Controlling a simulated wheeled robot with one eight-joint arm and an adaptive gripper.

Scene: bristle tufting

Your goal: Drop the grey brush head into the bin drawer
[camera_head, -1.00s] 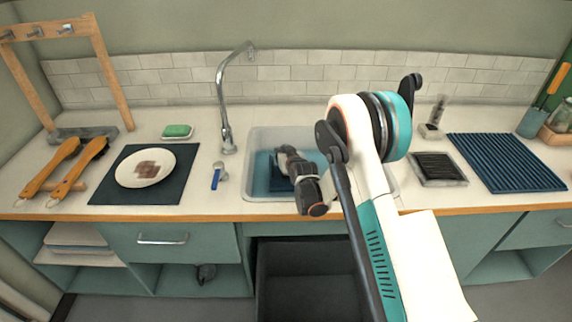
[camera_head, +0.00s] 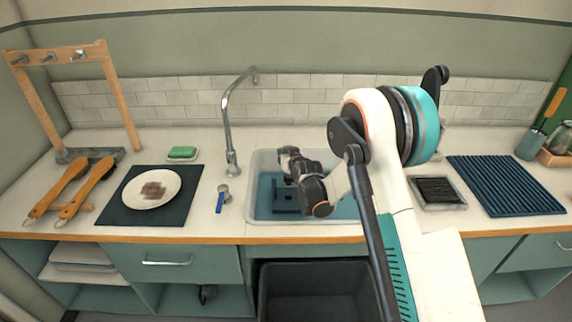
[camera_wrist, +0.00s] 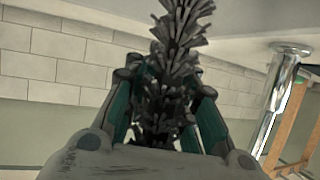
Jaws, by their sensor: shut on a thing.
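My gripper (camera_wrist: 165,100) is shut on the grey brush head (camera_wrist: 175,70), a dark grey tuft of stiff bristles between its teal-lined fingers in the wrist view. In the head view my gripper (camera_head: 289,160) is over the sink; the brush head cannot be made out there. The bin drawer (camera_head: 315,266) is a dark, open-topped bin below the counter front, under the sink. My arm covers its right side. My gripper is above and behind the bin, apart from it.
The sink (camera_head: 256,190) holds water and a dark block. The tap (camera_head: 232,130) stands at its left. A plate (camera_head: 140,200) lies on a dark mat to the left, near two wooden-handled brushes (camera_head: 85,190). A bristle tray (camera_head: 438,192) and ribbed blue mat (camera_head: 505,185) lie right.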

